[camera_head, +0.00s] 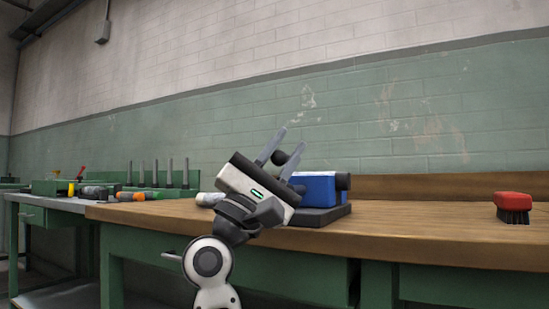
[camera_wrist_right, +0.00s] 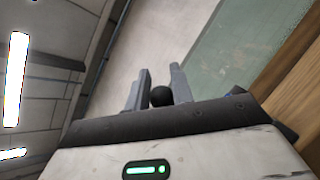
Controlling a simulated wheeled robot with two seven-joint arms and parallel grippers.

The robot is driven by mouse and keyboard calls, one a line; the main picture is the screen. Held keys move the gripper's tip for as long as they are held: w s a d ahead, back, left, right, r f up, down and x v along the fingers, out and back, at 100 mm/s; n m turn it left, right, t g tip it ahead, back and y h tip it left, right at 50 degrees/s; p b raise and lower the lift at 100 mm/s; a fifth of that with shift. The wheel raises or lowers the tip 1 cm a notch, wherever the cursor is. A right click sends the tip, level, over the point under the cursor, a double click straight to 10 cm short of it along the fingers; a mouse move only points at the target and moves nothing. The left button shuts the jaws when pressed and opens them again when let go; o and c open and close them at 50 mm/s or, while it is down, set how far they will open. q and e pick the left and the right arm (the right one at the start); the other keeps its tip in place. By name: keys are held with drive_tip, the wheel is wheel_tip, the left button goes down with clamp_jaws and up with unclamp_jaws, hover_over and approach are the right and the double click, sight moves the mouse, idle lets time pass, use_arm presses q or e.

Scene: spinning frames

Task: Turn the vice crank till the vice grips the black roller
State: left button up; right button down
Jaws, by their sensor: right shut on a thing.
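The blue vice (camera_head: 314,188) stands on a dark base (camera_head: 322,215) on the wooden bench, partly hidden behind my right gripper. A black part (camera_head: 343,181) shows at its right end; I cannot tell whether it is the roller or part of the vice. My right gripper (camera_head: 291,138) is tilted up in front of the vice's left side. Its fingers are shut on a round black knob (camera_head: 279,158), which appears to be the crank's end. The knob also shows between the fingers in the right wrist view (camera_wrist_right: 161,96). The crank's arm is hidden. My left gripper is out of view.
A red-backed brush (camera_head: 514,206) lies on the wooden bench (camera_head: 430,221) at the far right. Screwdrivers (camera_head: 131,196) and a green rack with upright rods (camera_head: 160,186) are at the left. The bench between vice and brush is clear.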

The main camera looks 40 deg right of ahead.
drive_tip(key=c, duration=2.2)
unclamp_jaws()
drive_tip(key=m+g+y, duration=0.1)
drive_tip(key=m+g, duration=0.1)
drive_tip(key=s+m+g+y, duration=0.1)
drive_tip(key=m+g, duration=0.1)
drive_tip(key=m, duration=0.1)
drive_tip(key=s+f+m+g+y, duration=0.1)
drive_tip(key=m+g, duration=0.1)
drive_tip(key=g, duration=0.1)
drive_tip(key=shift+d+m+y, duration=0.15)
drive_tip(key=shift+m+y, duration=0.15)
drive_tip(key=shift+m, duration=0.1)
drive_tip(key=m+y, duration=0.1)
drive_tip(key=s+f+m+g+y, duration=0.1)
drive_tip(key=m+y, duration=0.1)
drive_tip(key=f+m+y, duration=0.1)
drive_tip(key=m, duration=0.1)
drive_tip(key=shift+s+d+g+y, duration=0.3)
drive_tip(key=shift+g+y, duration=0.1)
drive_tip(key=c, duration=2)
unclamp_jaws()
drive_tip(key=shift+m, duration=0.3)
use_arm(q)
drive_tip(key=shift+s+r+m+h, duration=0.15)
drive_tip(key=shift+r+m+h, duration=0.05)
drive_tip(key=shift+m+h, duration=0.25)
use_arm(e)
drive_tip(key=o, duration=0.8)
drive_tip(key=shift+f, duration=0.1)
